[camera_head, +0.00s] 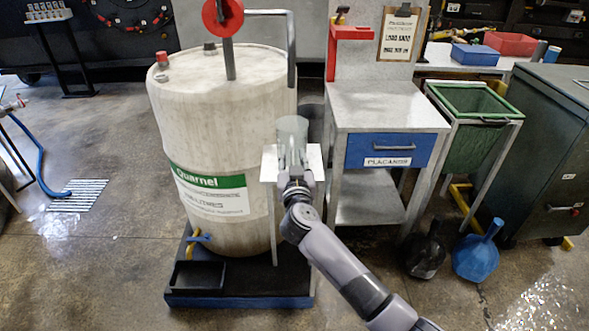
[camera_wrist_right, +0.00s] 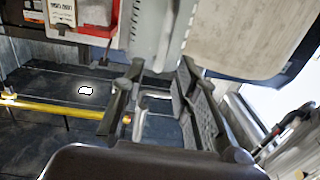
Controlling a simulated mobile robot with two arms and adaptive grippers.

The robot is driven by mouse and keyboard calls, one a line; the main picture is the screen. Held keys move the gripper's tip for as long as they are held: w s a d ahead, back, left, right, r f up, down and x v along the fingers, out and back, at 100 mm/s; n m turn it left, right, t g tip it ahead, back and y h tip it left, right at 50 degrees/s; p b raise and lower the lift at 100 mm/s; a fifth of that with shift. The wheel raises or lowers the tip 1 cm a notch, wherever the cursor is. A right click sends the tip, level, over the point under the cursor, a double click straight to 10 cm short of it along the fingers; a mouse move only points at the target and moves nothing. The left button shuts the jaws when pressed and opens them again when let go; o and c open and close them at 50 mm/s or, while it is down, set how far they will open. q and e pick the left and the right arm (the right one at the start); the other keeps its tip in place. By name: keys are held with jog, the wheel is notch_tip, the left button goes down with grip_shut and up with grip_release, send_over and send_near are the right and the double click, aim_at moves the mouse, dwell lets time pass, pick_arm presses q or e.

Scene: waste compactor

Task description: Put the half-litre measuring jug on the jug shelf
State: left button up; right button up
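The measuring jug (camera_head: 292,133), a clear grey-green cup, is upright in the middle of the head view. It appears at the small white jug shelf (camera_head: 269,166) beside the drum; my gripper hides its base, so I cannot tell whether it touches the shelf. My right gripper (camera_head: 294,178) is at the near side of the jug. In the right wrist view, the jug's side (camera_wrist_right: 155,38) shows beyond my right gripper (camera_wrist_right: 158,90). Its fingers stand apart on both sides of what looks like the pale handle, with gaps visible. My left gripper is not in view.
A large white drum (camera_head: 210,110) stands left of the shelf on a dark blue-edged base (camera_head: 240,300). A grey bench (camera_head: 385,108) with a blue drawer stands close on the right. A green bin (camera_head: 470,140) and two bottles are further right. The left floor is mostly clear.

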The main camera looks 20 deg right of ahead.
jog(key=v, duration=0.7)
jog(key=shift+s+p, duration=0.4)
jog(key=s+f+n+g+y, duration=0.15)
jog(key=s+f, duration=0.25)
jog(key=f, duration=1.1)
jog(key=s+f+n+g+y, duration=0.1)
jog(key=s+f+n+y, duration=0.25)
jog(key=f, duration=1.05)
jog(key=s+f+g, duration=0.4)
jog(key=s+f, duration=0.6)
jog(key=f, duration=0.3)
jog(key=s+d+f+g, duration=0.1)
jog(key=s+f+g, duration=0.2)
jog(key=s, duration=0.9)
jog(key=s+d+f+g, duration=0.2)
jog(key=s+f+g, duration=0.1)
jog(key=s+f, duration=0.6)
jog(key=s+d+f+g+h, duration=0.1)
jog(key=s+f+g, duration=0.3)
jog(key=s, duration=1.2)
notch_tip(320, 180, down, 2)
jog(key=shift+d+f, duration=0.15)
jog(key=shift+d, duration=0.55)
